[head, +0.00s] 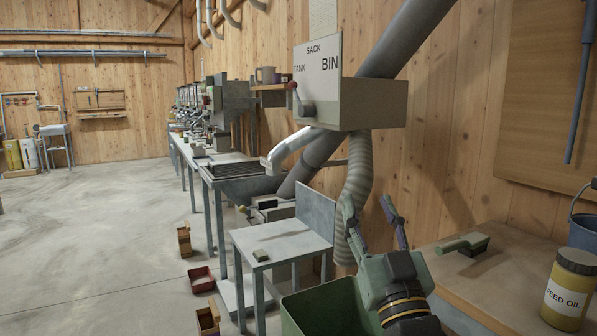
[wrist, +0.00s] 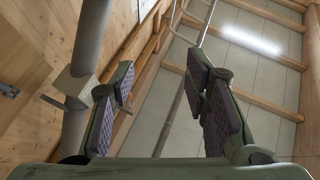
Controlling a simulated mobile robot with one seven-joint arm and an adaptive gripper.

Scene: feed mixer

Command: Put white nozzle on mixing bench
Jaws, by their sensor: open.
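A pale, bent spout (head: 290,148), which looks like the white nozzle, sticks out to the left below the selector box, beside the grey pipe. A grey metal bench (head: 290,246) with a raised back plate stands below it, with a small grey-green block (head: 260,255) on top. I cannot tell for sure whether this is the mixing bench. My gripper (head: 368,208) points upward at lower right, in front of the ribbed hose. It is open and empty. In the wrist view its fingers (wrist: 163,88) are spread apart, with only ceiling and wall between them.
A selector box (head: 372,103) marked SACK, TANK and BIN hangs on the wall above a ribbed hose (head: 358,170). A green bin (head: 325,308) stands beside my arm. A wooden worktop (head: 500,280) holds a green-handled brush (head: 463,245), a FEED OIL jar (head: 568,290) and a bucket (head: 584,228). The left floor is open.

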